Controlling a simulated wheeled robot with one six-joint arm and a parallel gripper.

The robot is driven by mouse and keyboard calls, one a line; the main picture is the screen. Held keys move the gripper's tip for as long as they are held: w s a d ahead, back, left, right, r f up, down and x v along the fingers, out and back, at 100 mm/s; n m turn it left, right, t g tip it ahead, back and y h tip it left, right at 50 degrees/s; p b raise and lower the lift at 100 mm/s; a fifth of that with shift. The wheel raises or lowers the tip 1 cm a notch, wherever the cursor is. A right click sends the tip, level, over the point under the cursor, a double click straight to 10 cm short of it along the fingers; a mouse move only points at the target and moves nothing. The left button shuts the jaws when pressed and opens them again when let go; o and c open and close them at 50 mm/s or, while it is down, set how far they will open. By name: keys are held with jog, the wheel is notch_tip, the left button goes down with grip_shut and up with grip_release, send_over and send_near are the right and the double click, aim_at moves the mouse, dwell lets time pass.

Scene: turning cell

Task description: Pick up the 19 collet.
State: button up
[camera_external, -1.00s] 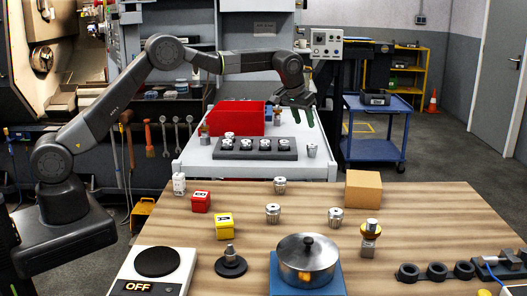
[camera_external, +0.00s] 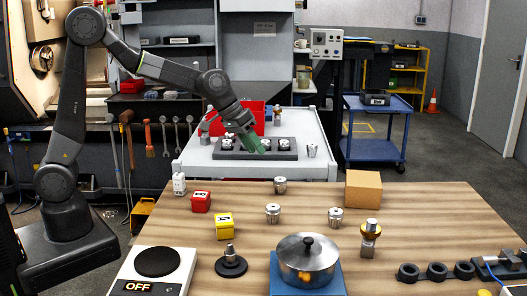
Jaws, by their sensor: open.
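Several small silver collets are in view, and their numbers are too small to read, so I cannot tell which is the 19. Three stand on the wooden table: a back collet (camera_external: 280,186), a middle collet (camera_external: 273,213) and a right collet (camera_external: 335,217). Others sit in a dark rack (camera_external: 200,154) on the white cart, and a loose collet (camera_external: 312,151) stands right of the rack. My gripper (camera_external: 254,146) has green fingers, is open and tilts down to the right. It appears in front of the rack and partly hides its collets.
A red bin (camera_external: 254,112) stands behind the rack on the white cart (camera_external: 195,171).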

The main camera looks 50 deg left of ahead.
aim_at(277, 179)
jog(key=x, duration=0.8)
jog(key=shift+w+f, duration=0.1)
jog(key=shift+f, duration=0.05)
jog(key=shift+w+p+x, duration=0.2)
jog(key=shift+p+x, duration=0.55)
jog(key=shift+x, duration=1.9)
jog(key=shift+a, duration=0.1)
jog(key=c, duration=0.7)
